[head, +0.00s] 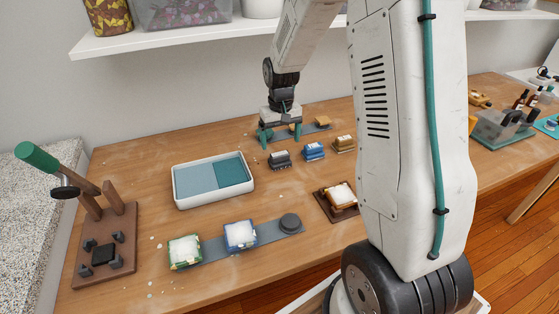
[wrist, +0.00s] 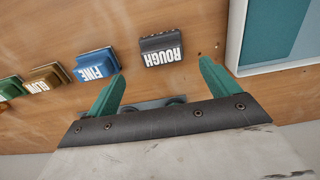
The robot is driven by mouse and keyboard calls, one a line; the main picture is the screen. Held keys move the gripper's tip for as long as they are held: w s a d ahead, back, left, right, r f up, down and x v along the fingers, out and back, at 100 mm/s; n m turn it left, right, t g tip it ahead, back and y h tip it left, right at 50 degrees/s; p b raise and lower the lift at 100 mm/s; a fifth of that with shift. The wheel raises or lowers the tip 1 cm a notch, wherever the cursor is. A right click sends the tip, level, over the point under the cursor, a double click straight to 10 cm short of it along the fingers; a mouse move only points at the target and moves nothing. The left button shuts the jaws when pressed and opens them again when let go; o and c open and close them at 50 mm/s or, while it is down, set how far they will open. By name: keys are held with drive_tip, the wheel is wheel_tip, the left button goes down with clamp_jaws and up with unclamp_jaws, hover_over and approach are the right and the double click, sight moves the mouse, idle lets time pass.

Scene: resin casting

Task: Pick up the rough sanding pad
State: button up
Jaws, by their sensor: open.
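The rough sanding pad is a dark grey block (wrist: 161,48) with the white word ROUGH on its side, upside down in the wrist view. It lies on the wooden bench, and in the head view it is the dark pad (head: 280,160) nearest the white tray. My gripper (head: 280,140) is open and empty above the bench, behind the pad in the head view. In the wrist view the green fingertips (wrist: 162,70) are spread wide, with the pad beyond them and roughly between them. The jaws do not touch it.
A blue FINE pad (wrist: 96,65) and a brown pad (wrist: 46,77) lie in a row beside it. A white tray (head: 213,204) with blue and teal halves stands left of the row. A wooden press (head: 105,240) and a grey strip (head: 205,251) with two filled moulds are further left and front.

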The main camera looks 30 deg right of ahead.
sight(280, 154)
drive_tip(key=f, duration=0.6)
drive_tip(key=shift+s+a+f, duration=0.1)
drive_tip(key=shift+a+f, duration=0.15)
drive_tip(key=shift+f, duration=0.05)
drive_tip(key=c, duration=1.1)
